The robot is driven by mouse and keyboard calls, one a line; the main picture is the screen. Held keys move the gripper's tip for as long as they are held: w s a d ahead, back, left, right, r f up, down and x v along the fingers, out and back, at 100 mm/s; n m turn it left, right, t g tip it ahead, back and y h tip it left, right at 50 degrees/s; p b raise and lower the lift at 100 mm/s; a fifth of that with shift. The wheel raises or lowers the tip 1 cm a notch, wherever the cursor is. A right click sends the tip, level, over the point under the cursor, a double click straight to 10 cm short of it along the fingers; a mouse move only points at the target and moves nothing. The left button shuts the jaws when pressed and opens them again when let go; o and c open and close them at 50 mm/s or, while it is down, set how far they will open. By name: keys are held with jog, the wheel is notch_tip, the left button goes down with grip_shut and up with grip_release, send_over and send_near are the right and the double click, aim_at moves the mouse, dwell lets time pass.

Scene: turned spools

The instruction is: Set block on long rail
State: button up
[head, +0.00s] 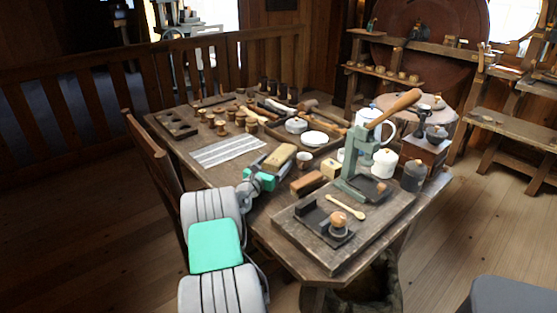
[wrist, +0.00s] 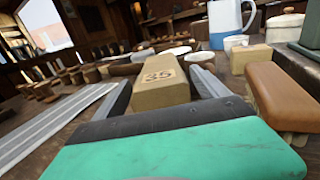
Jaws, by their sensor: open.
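A tan wooden block (wrist: 160,82) marked "35" lies on the table in front of my palm in the wrist view. My gripper (head: 271,168), with green parts, is low over the table at the block. Its two grey fingers (wrist: 162,92) are spread, one on each side of the block. I cannot tell whether either finger touches it. The block's underside and near end are partly hidden. I cannot tell which thing is the long rail.
A grey striped mat (head: 228,150) lies left of the block. A brown rounded block (head: 308,183) and a small pale block (head: 331,168) are to its right. A green press (head: 357,160) and a dark board (head: 320,255) with a spoon stand nearer right.

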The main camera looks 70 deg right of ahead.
jog(key=a, duration=0.8)
jog(key=shift+w, duration=0.4)
jog(key=shift+o, duration=0.5)
jog(key=shift+a+f, duration=0.1)
jog(key=shift+a, duration=0.05)
jog(key=d+b, duration=0.1)
jog(key=b, duration=0.1)
jog(key=d+f+b, duration=0.1)
jog(key=d+b, duration=0.1)
jog(key=shift+s+b, duration=0.2)
jog(key=shift+b, duration=0.1)
jog(key=d, duration=0.5)
jog(key=d+r+b, duration=0.1)
jog(key=d, duration=0.2)
jog(key=shift+s+d, duration=0.25)
jog(key=shift+s, duration=0.05)
jog(key=shift+c, duration=0.4)
jog(key=c, duration=1.6)
jog(key=shift+r, duration=0.1)
grip_shut()
jog(key=shift+r, duration=0.1)
